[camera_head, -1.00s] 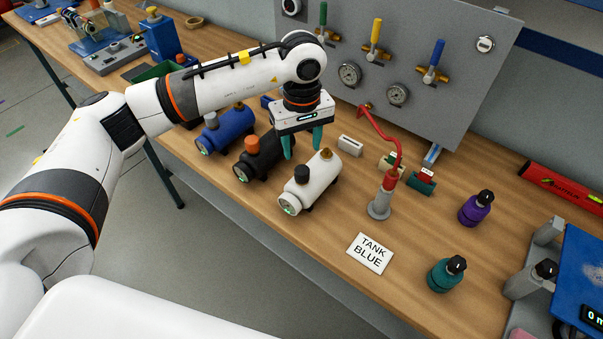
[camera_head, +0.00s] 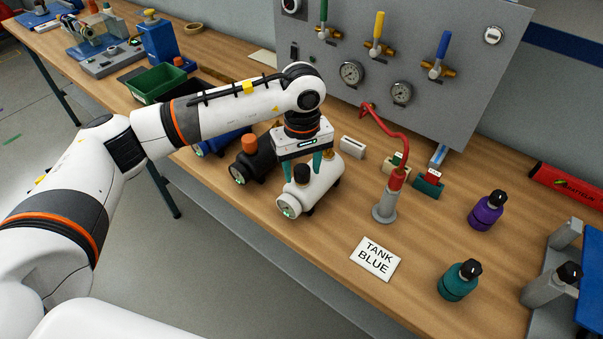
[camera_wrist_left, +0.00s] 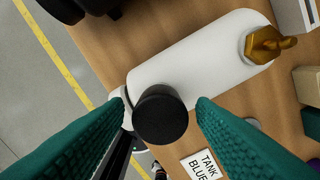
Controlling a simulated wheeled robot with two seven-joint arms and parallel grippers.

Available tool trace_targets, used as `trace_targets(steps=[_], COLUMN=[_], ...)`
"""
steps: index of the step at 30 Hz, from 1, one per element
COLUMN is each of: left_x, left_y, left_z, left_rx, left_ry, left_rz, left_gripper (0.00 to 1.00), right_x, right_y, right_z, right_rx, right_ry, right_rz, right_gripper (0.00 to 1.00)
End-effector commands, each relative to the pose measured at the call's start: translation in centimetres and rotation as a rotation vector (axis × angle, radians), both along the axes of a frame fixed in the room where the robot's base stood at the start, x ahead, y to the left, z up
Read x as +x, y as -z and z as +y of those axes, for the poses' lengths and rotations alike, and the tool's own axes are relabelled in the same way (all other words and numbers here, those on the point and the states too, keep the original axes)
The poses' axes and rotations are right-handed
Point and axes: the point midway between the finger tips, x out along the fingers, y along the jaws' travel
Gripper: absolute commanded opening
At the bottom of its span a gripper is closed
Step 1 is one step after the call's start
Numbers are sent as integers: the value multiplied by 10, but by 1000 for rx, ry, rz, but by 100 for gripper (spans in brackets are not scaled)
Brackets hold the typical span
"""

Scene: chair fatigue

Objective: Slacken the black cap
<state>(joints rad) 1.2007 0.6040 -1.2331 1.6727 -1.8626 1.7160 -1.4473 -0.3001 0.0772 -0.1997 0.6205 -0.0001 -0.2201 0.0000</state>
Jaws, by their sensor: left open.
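The black cap (camera_head: 302,174) stands on the near end of the white tank (camera_head: 322,183), which lies on its side on the bench. It also shows in the left wrist view (camera_wrist_left: 160,114) as a round black disc. My left gripper (camera_head: 301,166) points down over the tank with its teal fingers open. In the left wrist view the two fingertips (camera_wrist_left: 162,100) are on either side of the cap, with a gap visible on the right; whether the left one touches it I cannot tell. A brass fitting (camera_wrist_left: 266,44) sits at the tank's other end. My right gripper is not in view.
A black tank (camera_head: 256,163) with an orange cap and a blue tank (camera_head: 222,140) lie to the left. A grey stand with a red hose (camera_head: 385,205) and a TANK BLUE sign (camera_head: 375,258) are to the right. Purple (camera_head: 486,212) and teal (camera_head: 458,281) bottles stand beyond.

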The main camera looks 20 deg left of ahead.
Motion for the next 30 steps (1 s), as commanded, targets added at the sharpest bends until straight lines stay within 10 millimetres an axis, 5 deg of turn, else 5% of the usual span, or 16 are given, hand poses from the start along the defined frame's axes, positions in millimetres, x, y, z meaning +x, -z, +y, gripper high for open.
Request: trace_targets(steps=[15,30], left_x=[0,0], left_y=[3,1], left_z=[0,0], left_rx=[1,1], left_ry=[296,372], left_rz=[-1,-1], left_gripper=[51,51], right_x=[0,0], right_y=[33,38], right_z=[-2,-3], right_rx=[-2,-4], right_ry=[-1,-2], right_rz=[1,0], right_gripper=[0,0])
